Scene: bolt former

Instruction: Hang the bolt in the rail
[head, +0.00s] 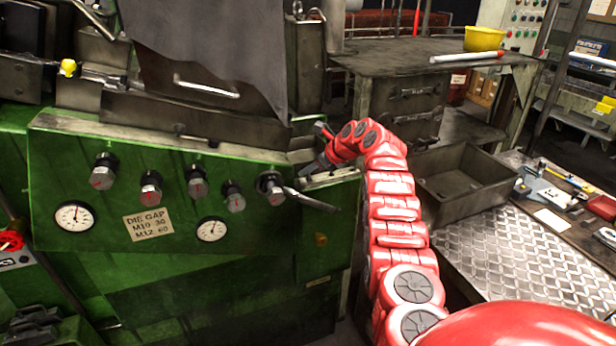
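My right gripper (318,152) is at the end of my red arm, at the right end of the green machine. It is beside the narrow metal ledge (335,178) on top of the machine's front panel, which may be the rail. The gripper is small and dark here, so I cannot tell whether its fingers are open or hold something. I cannot make out a bolt; it may be hidden by the gripper or too small to see. My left gripper is not in view.
The green panel (190,190) carries several knobs, two gauges and a lever (312,201) sticking out below my gripper.

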